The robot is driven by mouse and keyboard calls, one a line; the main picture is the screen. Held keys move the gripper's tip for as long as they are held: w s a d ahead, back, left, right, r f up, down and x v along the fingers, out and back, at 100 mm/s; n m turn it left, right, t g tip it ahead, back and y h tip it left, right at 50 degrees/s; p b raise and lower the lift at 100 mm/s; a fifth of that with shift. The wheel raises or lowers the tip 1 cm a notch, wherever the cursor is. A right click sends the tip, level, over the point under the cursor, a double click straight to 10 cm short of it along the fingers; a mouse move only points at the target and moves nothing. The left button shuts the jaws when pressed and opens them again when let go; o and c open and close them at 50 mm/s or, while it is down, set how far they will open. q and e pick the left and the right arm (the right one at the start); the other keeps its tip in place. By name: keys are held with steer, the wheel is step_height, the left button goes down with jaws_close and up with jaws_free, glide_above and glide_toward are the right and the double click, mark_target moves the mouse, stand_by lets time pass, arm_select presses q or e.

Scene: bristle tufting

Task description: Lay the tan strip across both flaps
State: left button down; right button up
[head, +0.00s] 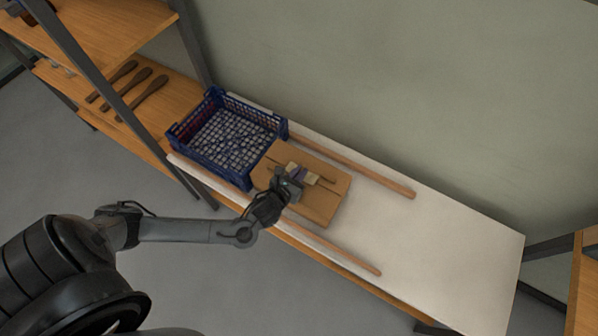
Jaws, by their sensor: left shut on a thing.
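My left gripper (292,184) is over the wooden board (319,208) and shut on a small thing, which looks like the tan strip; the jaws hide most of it. Small cream pieces (312,178), which may be the flaps, show just beyond the jaws with a purple piece (300,173) between them. A thin brown end (328,180) sticks out to their right. At this size I cannot tell whether the strip touches the flaps. My right gripper is not in view.
A blue crate (180,146) with a gridded inside stands left of the board. Wooden rails (372,180) run along the back and front (345,258) of the white table (440,245). The table's right part is clear. A wooden shelf with dark-handled tools (150,88) stands at left.

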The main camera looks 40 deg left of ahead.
arm_select(q)
steer(key=shift+f, duration=0.2)
steer(key=c, duration=1.1)
jaws_free()
